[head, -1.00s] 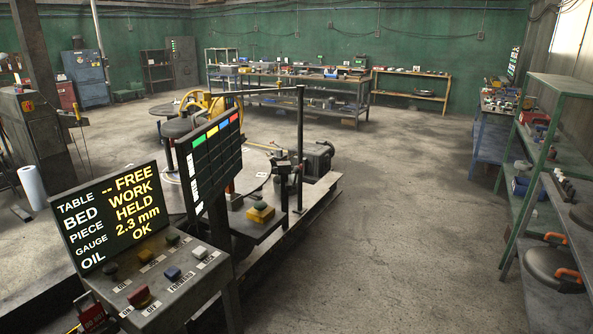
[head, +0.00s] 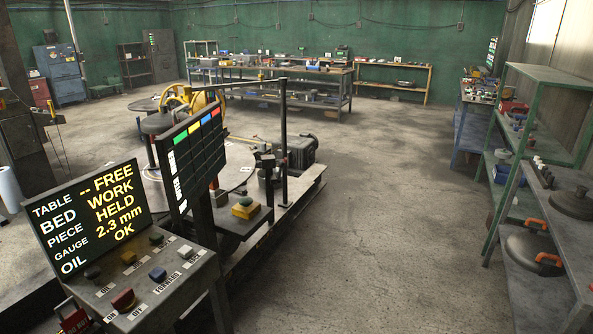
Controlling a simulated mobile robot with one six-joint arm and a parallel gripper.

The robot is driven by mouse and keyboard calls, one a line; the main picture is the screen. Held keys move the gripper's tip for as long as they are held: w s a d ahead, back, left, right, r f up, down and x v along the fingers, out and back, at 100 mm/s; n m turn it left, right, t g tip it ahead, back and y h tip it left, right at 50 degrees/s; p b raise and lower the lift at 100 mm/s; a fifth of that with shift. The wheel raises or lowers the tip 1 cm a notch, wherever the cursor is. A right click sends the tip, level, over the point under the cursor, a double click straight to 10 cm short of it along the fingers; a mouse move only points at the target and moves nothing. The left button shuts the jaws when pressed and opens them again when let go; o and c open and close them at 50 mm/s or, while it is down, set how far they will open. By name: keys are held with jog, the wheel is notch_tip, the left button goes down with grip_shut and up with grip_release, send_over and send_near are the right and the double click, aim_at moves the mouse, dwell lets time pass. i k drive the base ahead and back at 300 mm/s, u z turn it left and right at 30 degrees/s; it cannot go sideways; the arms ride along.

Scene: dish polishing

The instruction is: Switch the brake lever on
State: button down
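I cannot pick out a brake lever for certain in the head view. The control desk (head: 190,285) stands at the lower left. It carries several coloured knobs or buttons, among them a red one (head: 123,299) near small ON and OFF labels. My gripper is not in view.
Green shelving (head: 541,75) with lidded pots stands along the right, beside a blue bench (head: 470,130). Long workbenches line the green back wall. A motor-like block (head: 295,152) sits at the machine's right end. The concrete floor (head: 390,220) between machine and shelving is clear.

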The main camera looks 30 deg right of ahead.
aim_at(280, 163)
jog(key=u, duration=0.65)
jog(key=k, duration=0.15)
jog(key=z, duration=2.75)
jog(key=i, duration=1.95)
